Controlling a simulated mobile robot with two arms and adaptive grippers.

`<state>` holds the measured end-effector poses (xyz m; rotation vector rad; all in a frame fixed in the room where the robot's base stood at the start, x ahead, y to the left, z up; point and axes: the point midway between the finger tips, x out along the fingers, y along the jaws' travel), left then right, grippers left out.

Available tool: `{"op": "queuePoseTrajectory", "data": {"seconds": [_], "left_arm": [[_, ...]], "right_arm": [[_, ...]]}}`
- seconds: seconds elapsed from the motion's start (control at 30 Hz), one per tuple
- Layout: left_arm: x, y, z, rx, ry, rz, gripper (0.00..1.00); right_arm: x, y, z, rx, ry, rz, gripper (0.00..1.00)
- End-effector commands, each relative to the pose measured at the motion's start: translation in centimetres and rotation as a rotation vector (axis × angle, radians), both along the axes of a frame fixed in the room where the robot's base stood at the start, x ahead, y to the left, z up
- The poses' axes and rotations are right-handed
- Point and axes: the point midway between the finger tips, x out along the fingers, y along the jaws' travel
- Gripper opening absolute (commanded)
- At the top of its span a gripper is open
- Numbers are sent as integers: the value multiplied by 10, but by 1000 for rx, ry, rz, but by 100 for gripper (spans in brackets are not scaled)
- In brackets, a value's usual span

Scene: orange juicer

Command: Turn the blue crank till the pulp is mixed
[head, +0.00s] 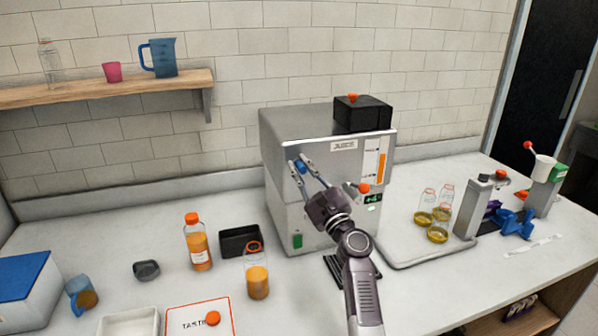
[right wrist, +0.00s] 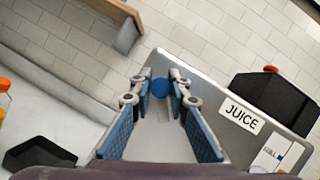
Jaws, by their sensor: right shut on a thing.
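The steel juicer (head: 280,135) stands against the tiled wall with a JUICE label on its front. The round blue knob of the crank (right wrist: 160,88) shows between my right fingertips in the right wrist view; the rest of the crank is hard to make out. My right gripper (head: 300,166) reaches up to the upper left of the juicer's front and is shut on the blue knob. The pulp inside the juicer is hidden. My left gripper is out of view.
An orange lever (head: 364,188) and a green display (head: 373,198) are right of my gripper. A juice bottle (head: 200,245), a filled glass bottle (head: 258,280) and a black tray (head: 240,240) stand left. Jars (head: 424,217) and a blue-handled device (head: 515,222) stand right.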

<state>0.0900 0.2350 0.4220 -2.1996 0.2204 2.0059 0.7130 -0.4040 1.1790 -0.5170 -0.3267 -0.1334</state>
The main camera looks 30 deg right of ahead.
Motion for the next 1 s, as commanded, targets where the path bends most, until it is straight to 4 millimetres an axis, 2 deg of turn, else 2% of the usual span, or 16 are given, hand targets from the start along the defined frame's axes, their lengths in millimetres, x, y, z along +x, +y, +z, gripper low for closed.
{"op": "queuePoseTrajectory", "data": {"seconds": [0.27, 0.67, 0.7, 0.8, 0.87, 1.0], "left_arm": [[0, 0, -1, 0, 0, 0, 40], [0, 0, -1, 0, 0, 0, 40], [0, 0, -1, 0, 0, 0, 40], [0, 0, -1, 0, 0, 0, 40], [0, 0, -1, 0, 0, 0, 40], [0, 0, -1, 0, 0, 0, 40]], "right_arm": [[0, -1, 0, 63, -12, 1, 0], [0, -2, 0, 67, -13, 1, 0], [0, -2, 0, 67, -13, 1, 17], [0, -2, 1, 66, -14, 1, 28], [0, -2, 1, 66, -14, 0, 33], [0, -2, 1, 65, -14, 0, 33]]}}
